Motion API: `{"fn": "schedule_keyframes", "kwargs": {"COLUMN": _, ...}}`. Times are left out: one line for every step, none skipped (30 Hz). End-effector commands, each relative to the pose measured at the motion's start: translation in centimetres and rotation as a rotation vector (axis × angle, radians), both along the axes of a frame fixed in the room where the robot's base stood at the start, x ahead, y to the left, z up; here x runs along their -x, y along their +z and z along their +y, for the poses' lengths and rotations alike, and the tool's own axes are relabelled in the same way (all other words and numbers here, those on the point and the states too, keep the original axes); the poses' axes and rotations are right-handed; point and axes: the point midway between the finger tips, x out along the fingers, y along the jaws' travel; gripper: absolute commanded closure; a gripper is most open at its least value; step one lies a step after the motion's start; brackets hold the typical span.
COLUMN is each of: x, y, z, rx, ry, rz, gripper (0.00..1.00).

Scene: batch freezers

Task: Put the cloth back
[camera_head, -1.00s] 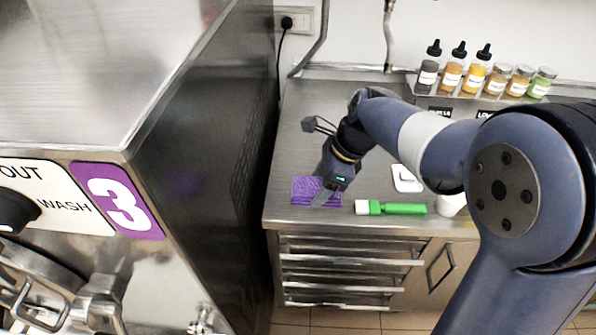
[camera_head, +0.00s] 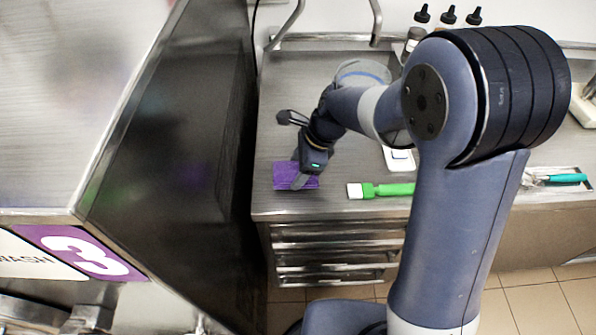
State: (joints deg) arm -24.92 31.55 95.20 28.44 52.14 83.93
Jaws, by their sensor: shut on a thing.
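The purple cloth (camera_head: 284,176) lies at the front left of the steel counter (camera_head: 275,120), close to the side of the machine. My gripper (camera_head: 302,180) points down over the cloth's right part, with its fingertips at the cloth. It is shut on the cloth. The fingers and wrist hide part of the cloth. I cannot tell whether the cloth is lifted or rests flat on the counter.
A green-handled brush (camera_head: 385,190) lies right of the cloth. A white item (camera_head: 399,158) lies behind it. Dropper bottles (camera_head: 447,16) stand at the back. The machine marked 3 (camera_head: 90,245) walls off the left. A teal-handled tool (camera_head: 562,178) lies far right.

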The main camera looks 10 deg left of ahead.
Motion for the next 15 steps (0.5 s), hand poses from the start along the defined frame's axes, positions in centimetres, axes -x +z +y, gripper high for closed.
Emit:
{"fn": "schedule_keyframes", "kwargs": {"x": 0.0, "y": -0.9, "z": 0.0, "rx": 0.002, "ry": 0.000, "rz": 0.004, "gripper": 0.57}}
{"fn": "schedule_keyframes", "kwargs": {"x": 0.0, "y": -1.3, "z": 0.0, "rx": 0.002, "ry": -0.001, "rz": 0.005, "gripper": 0.57}}
{"fn": "schedule_keyframes", "kwargs": {"x": 0.0, "y": -1.8, "z": 0.0, "rx": 0.001, "ry": -0.001, "rz": 0.003, "gripper": 0.57}}
{"fn": "schedule_keyframes", "kwargs": {"x": 0.0, "y": -2.0, "z": 0.0, "rx": 0.001, "ry": -0.001, "rz": 0.003, "gripper": 0.57}}
{"fn": "schedule_keyframes", "kwargs": {"x": 0.0, "y": -2.2, "z": 0.0, "rx": 0.001, "ry": -0.001, "rz": 0.003, "gripper": 0.57}}
{"fn": "schedule_keyframes", "kwargs": {"x": 0.0, "y": -2.2, "z": 0.0, "rx": 0.000, "ry": -0.001, "rz": 0.001, "gripper": 0.57}}
{"fn": "schedule_keyframes", "kwargs": {"x": 0.0, "y": -2.2, "z": 0.0, "rx": 0.000, "ry": -0.001, "rz": 0.000, "gripper": 0.57}}
{"fn": "schedule_keyframes", "kwargs": {"x": 0.0, "y": -2.2, "z": 0.0, "rx": 0.000, "ry": -0.001, "rz": 0.000, "gripper": 0.57}}
{"fn": "schedule_keyframes", "kwargs": {"x": 0.0, "y": -2.2, "z": 0.0, "rx": 0.000, "ry": -0.001, "rz": 0.000, "gripper": 0.57}}
{"fn": "schedule_keyframes", "kwargs": {"x": 0.0, "y": -2.2, "z": 0.0, "rx": 0.000, "ry": -0.001, "rz": 0.000, "gripper": 0.57}}
{"fn": "schedule_keyframes", "kwargs": {"x": 0.0, "y": -2.2, "z": 0.0, "rx": 0.000, "ry": -0.001, "rz": 0.000, "gripper": 0.57}}
{"fn": "schedule_keyframes", "kwargs": {"x": 0.0, "y": -2.2, "z": 0.0, "rx": 0.000, "ry": -0.001, "rz": 0.000, "gripper": 0.57}}
{"fn": "schedule_keyframes", "kwargs": {"x": 0.0, "y": -2.3, "z": 0.0, "rx": 0.000, "ry": -0.001, "rz": 0.000, "gripper": 0.57}}
{"fn": "schedule_keyframes", "kwargs": {"x": 0.0, "y": -2.5, "z": 0.0, "rx": 0.000, "ry": -0.001, "rz": 0.000, "gripper": 0.57}}
{"fn": "schedule_keyframes", "kwargs": {"x": 0.0, "y": -2.6, "z": 0.0, "rx": 0.000, "ry": -0.001, "rz": 0.000, "gripper": 0.57}}
